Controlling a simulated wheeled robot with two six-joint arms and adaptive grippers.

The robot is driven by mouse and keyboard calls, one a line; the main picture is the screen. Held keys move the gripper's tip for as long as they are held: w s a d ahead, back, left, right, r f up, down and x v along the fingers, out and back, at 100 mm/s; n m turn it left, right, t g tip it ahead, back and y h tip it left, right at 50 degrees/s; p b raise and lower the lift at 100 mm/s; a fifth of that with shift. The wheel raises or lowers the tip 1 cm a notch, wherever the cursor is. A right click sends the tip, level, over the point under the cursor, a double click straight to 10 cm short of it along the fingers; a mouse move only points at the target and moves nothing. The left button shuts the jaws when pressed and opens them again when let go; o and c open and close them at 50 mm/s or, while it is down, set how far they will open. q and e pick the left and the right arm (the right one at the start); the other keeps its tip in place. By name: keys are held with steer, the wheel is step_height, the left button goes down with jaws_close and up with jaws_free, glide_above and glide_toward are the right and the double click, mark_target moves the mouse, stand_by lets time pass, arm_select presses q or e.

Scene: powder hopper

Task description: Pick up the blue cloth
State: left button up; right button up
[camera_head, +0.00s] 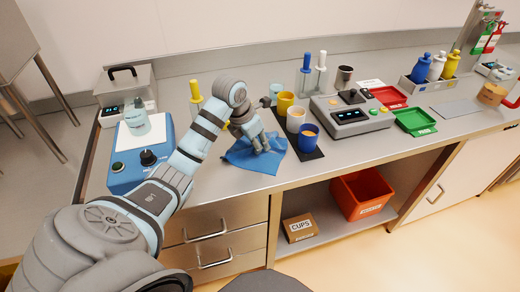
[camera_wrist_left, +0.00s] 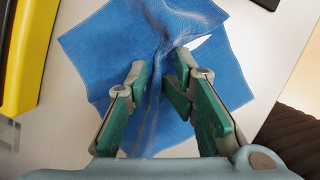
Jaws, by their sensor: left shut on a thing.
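The blue cloth (camera_head: 240,157) lies spread on the steel counter, left of the cups, with its front corner at the counter's edge. In the left wrist view the cloth (camera_wrist_left: 110,55) is pinched into a raised fold between the fingers. My left gripper (camera_head: 262,144) points down at the cloth and is shut on it; its fingers also show in the left wrist view (camera_wrist_left: 158,88). Most of the cloth still appears to rest on the counter. My right gripper is not in view.
A dark mat (camera_head: 306,152) with blue (camera_head: 308,138), white (camera_head: 295,119) and yellow (camera_head: 285,102) cups stands right of the cloth. A blue stirrer device (camera_head: 127,176) stands left. A scale (camera_head: 352,117) and red (camera_head: 388,97) and green (camera_head: 415,122) trays lie further right.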

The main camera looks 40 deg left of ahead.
arm_select(q)
jaws_close()
step_height(320, 180, up, 21)
steer(key=p, duration=1.6)
